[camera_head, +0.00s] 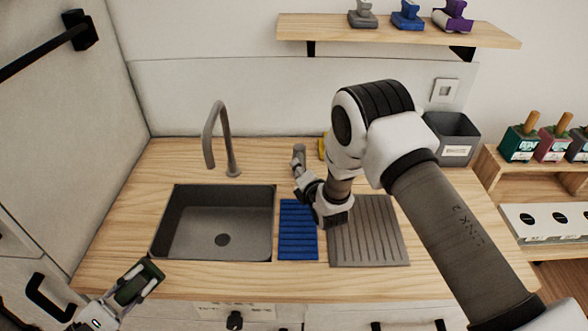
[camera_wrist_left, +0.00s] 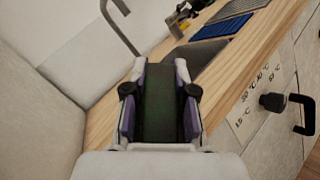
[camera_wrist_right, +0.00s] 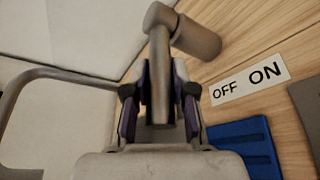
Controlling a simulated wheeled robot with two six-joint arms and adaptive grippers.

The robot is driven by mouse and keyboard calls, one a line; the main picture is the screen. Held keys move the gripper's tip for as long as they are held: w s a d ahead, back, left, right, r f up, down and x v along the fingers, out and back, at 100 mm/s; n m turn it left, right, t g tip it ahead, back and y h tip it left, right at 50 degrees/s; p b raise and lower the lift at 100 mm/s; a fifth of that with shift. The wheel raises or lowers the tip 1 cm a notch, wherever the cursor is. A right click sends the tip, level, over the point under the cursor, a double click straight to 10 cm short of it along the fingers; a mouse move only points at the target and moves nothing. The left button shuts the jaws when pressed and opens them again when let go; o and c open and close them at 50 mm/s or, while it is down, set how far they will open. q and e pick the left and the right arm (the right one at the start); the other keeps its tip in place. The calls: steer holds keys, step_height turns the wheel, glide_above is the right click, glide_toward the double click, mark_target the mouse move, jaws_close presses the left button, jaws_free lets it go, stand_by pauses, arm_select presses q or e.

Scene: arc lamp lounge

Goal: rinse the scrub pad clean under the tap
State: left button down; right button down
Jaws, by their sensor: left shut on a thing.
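My left gripper (camera_head: 140,283) is shut on the scrub pad (camera_wrist_left: 160,105), a dark green, almost black block. It holds the pad in front of the sink's (camera_head: 162,222) front left corner, outside the basin. The grey tap (camera_head: 209,140) arches over the back of the sink, and I see no water from its spout. A grey tap lever (camera_head: 299,154) stands right of the tap. My right gripper (camera_wrist_right: 160,95) is around the lever's handle (camera_wrist_right: 160,80), with its fingers on either side and slight gaps showing. Whether it touches the handle is unclear.
An OFF/ON label (camera_wrist_right: 248,80) lies beside the lever. A blue ribbed mat (camera_head: 298,242) and a grey ribbed mat (camera_head: 370,245) lie right of the sink. A grey bin (camera_head: 452,132) stands at the back right. A wooden shelf (camera_head: 400,30) hangs above.

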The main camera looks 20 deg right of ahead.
arm_select(q)
steer(key=shift+f+b, duration=0.9)
arm_select(e)
steer(key=shift+d+f+n+y, duration=0.2)
steer(key=shift+d+n+y, duration=0.25)
steer(key=shift+y, duration=0.25)
arm_select(q)
steer(key=shift+f+b, duration=0.5)
arm_select(e)
steer(key=shift+s+d+r+n+y, duration=0.15)
steer(key=shift+d+n+y, duration=0.25)
steer(key=shift+n+y, duration=0.35)
steer(key=shift+g, duration=0.3)
steer(key=c, duration=1)
jaws_free()
steer(key=shift+o, duration=0.2)
steer(key=v, duration=1.2)
